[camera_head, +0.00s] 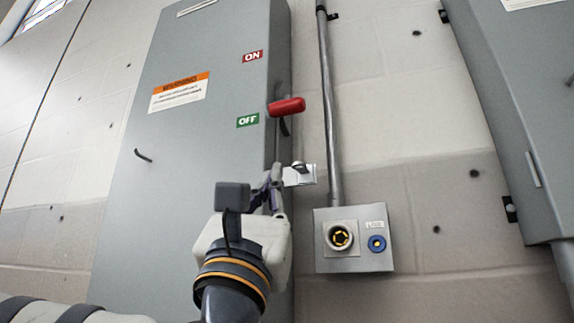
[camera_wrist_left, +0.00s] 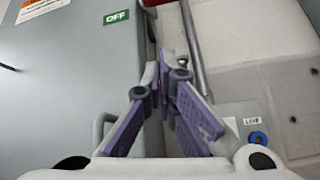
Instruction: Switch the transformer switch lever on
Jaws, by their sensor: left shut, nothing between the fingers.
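The red switch lever (camera_head: 286,107) sticks out from the right edge of the grey transformer cabinet (camera_head: 185,200), just right of and slightly above the green OFF label (camera_head: 248,120) and below the red ON label (camera_head: 252,56). My left gripper (camera_head: 276,170) is below the lever, apart from it, in front of the cabinet's right edge and beside a small metal latch (camera_head: 299,175). In the left wrist view its purple fingers (camera_wrist_left: 166,62) are shut and empty. A red bit of the lever (camera_wrist_left: 240,3) shows at the top edge there. My right gripper is not in view.
A small grey socket box (camera_head: 354,262) with a round connector and a blue port is on the wall at lower right, under a vertical conduit (camera_head: 328,110). Another grey cabinet (camera_head: 520,110) is at the right.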

